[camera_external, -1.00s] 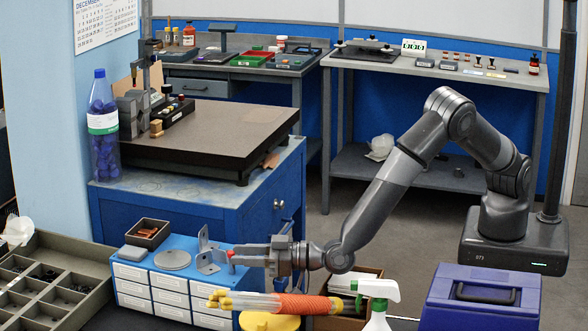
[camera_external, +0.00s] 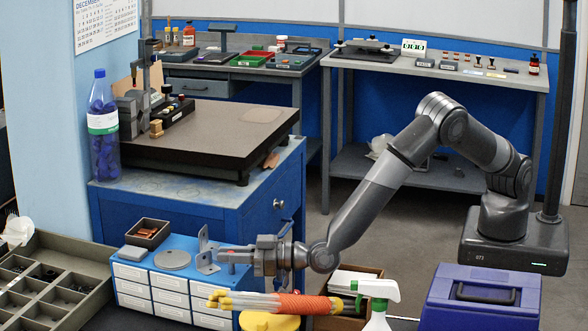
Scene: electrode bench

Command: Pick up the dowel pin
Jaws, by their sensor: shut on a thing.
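My gripper (camera_external: 230,257) reaches left over the right end of the blue drawer unit (camera_external: 201,309). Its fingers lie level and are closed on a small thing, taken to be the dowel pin. The pin is mostly hidden by the fingers and too small to make out. The fingertips are beside the upright grey angle bracket (camera_external: 205,240) on top of the unit; I cannot tell whether they touch it.
A round grey disc (camera_external: 173,259) and a dark bin of copper-coloured parts (camera_external: 148,232) stand left of the fingers. A blue toolbox (camera_external: 481,303) is at right.

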